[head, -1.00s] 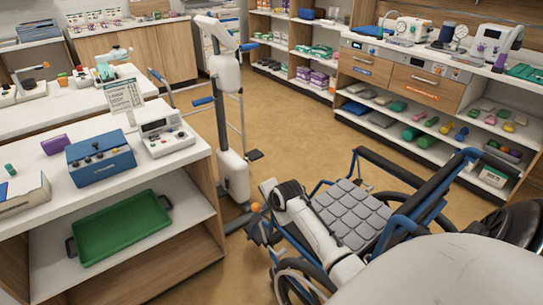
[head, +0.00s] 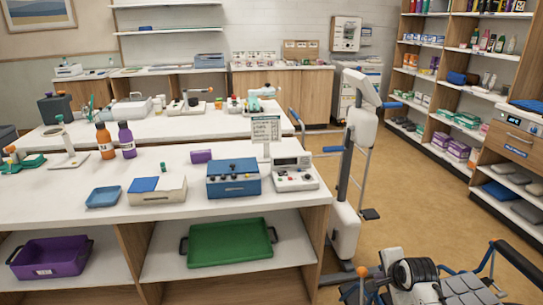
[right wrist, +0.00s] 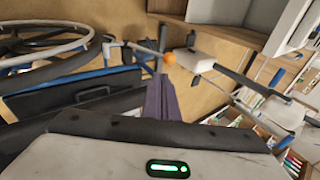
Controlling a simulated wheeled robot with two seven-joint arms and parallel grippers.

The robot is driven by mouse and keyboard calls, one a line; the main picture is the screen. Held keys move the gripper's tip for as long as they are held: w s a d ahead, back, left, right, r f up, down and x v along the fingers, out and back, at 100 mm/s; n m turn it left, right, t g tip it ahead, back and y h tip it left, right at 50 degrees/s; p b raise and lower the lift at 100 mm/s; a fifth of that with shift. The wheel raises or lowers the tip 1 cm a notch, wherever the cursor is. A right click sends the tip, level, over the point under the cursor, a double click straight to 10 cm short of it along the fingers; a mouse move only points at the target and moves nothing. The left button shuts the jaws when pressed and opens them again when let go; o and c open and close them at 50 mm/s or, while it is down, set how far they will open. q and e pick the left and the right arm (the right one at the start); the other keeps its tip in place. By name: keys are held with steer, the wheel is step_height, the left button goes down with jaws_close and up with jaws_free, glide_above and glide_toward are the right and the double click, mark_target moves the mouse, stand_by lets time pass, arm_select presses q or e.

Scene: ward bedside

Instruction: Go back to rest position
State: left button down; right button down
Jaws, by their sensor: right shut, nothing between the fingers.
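My right gripper (head: 374,288) is low at the bottom edge of the head view, beside the wheelchair (head: 470,287). It is partly cut off and small there. In the right wrist view its fingers (right wrist: 163,98) are together with nothing held. The white hand with a green light fills the bottom of that view. Wheelchair parts are to the left of the fingers in that view. My left gripper is not in view.
A white patient hoist (head: 355,150) stands ahead of my right arm. An orange ball (head: 362,271) is close to the gripper. A white counter (head: 80,200) with bottles and devices is on the left, a green tray (head: 230,260) on its shelf. Open floor (head: 420,195) lies right of the hoist.

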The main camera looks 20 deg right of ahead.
steer(key=s+a+f+n+t+y, duration=0.1)
steer(key=s+a+f+n, duration=0.35)
steer(key=a+n, duration=0.2)
steer(key=s+a+f+n+y, duration=0.1)
steer(key=s+a+f+n, duration=0.35)
steer(key=a, duration=0.25)
steer(key=s+a+n+t+y, duration=0.1)
steer(key=s+a+n+y, duration=0.2)
steer(key=s+a+n, duration=0.8)
steer(key=s+a, duration=0.2)
steer(key=a, duration=0.3)
steer(key=shift+s+n, duration=0.3)
steer(key=shift+s, duration=0.1)
